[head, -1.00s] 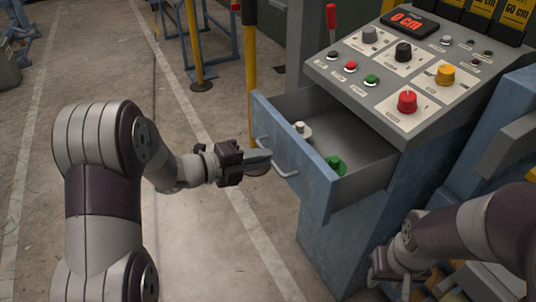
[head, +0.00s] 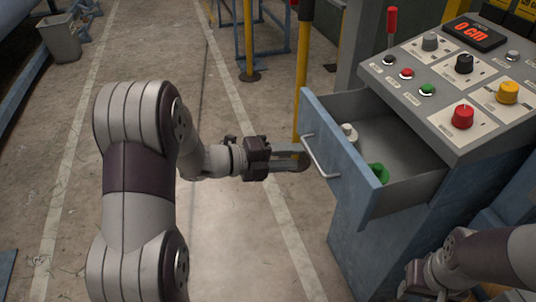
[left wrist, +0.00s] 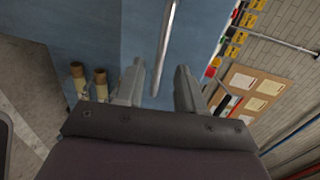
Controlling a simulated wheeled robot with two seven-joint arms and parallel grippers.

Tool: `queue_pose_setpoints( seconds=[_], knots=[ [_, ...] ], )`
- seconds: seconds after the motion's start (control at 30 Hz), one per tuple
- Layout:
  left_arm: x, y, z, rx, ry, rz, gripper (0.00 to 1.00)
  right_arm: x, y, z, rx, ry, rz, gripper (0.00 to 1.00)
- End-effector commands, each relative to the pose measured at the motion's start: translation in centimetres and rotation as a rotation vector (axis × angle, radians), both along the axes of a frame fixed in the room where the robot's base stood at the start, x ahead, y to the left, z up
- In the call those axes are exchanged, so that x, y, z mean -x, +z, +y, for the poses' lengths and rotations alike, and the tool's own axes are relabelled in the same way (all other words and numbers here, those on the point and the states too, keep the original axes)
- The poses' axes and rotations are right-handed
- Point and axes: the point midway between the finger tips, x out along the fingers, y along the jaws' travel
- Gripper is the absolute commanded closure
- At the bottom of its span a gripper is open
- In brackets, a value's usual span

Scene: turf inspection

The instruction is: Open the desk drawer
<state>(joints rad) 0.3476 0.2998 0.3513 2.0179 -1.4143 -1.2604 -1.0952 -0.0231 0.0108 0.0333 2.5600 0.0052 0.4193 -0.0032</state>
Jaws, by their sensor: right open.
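The blue desk drawer (head: 340,165) stands pulled out from the console, its inside showing. Its metal handle (head: 318,160) is on the front panel. My left gripper (head: 298,152) is beside the handle, its fingertips just left of it. In the left wrist view, its two fingers (left wrist: 157,78) are spread, with the handle (left wrist: 167,45) seen between and beyond them; it is not gripped. The blue drawer front (left wrist: 90,30) fills the background there. My right gripper (head: 422,284) is low at the right, open and partly cut off by the frame edge.
A pale knob-like object (head: 348,134) and a green one (head: 378,173) lie in the drawer. The console panel (head: 410,95) with knobs and buttons is above. A yellow post (head: 302,80) stands behind my left gripper.

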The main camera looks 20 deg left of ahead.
Motion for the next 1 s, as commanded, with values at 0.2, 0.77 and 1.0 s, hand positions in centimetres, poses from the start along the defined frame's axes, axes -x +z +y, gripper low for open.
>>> queue_pose_setpoints(
  seconds=[0.2,0.77,1.0],
  knots=[
    [3.4,1.4,4.8,-0.001,0.006,0.000,0.62,0.0,1.1,0.0,0.000,0.000,0.000,0.57],
    [5.2,1.8,7.1,0.000,0.000,0.000,0.62,0.0,1.3,0.0,0.000,0.000,0.000,0.57],
    [4.3,0.4,8.2,0.004,0.097,0.121,0.62,0.0,1.3,0.0,0.000,0.000,0.000,0.57]
  ],
)
